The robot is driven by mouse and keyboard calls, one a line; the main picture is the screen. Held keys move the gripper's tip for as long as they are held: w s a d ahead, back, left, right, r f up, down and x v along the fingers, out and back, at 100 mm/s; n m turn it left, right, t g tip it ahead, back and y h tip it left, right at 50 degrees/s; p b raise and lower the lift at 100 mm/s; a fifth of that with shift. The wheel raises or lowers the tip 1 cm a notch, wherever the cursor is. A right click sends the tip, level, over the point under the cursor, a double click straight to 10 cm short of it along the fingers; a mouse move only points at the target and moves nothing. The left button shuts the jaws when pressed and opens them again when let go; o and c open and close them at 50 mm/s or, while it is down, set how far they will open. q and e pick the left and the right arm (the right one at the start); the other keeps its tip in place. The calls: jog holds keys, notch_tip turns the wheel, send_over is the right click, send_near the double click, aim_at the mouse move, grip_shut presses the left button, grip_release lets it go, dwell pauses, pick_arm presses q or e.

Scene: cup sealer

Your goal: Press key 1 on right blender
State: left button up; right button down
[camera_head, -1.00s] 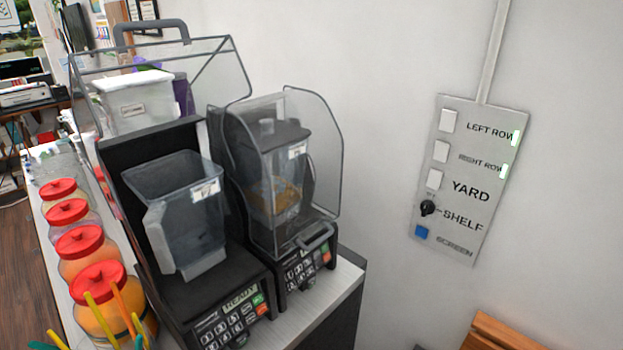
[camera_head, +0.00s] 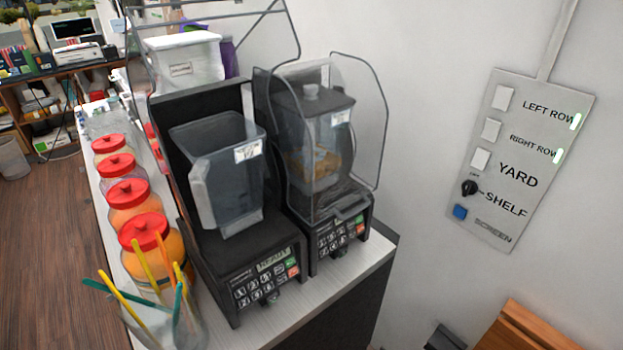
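The right blender (camera_head: 325,211) stands on the counter against the wall. Its clear cover is down around a jug (camera_head: 312,135) with brownish-yellow contents. Its keypad (camera_head: 340,238) is on the front of the black base, with several small keys, one green and one red; the key numbers are too small to read surely. The left blender (camera_head: 245,240) stands to its left with an empty-looking clear jug (camera_head: 225,175) and its cover raised. Its display seems to read READY. Neither of my grippers is in view.
Jars with red lids (camera_head: 143,230) line the counter's left side. A clear cup with colored sticks (camera_head: 170,325) stands at the front left. A wall switch panel (camera_head: 515,160) is at right, above a wooden piece (camera_head: 525,328). Room in front of the right blender is clear.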

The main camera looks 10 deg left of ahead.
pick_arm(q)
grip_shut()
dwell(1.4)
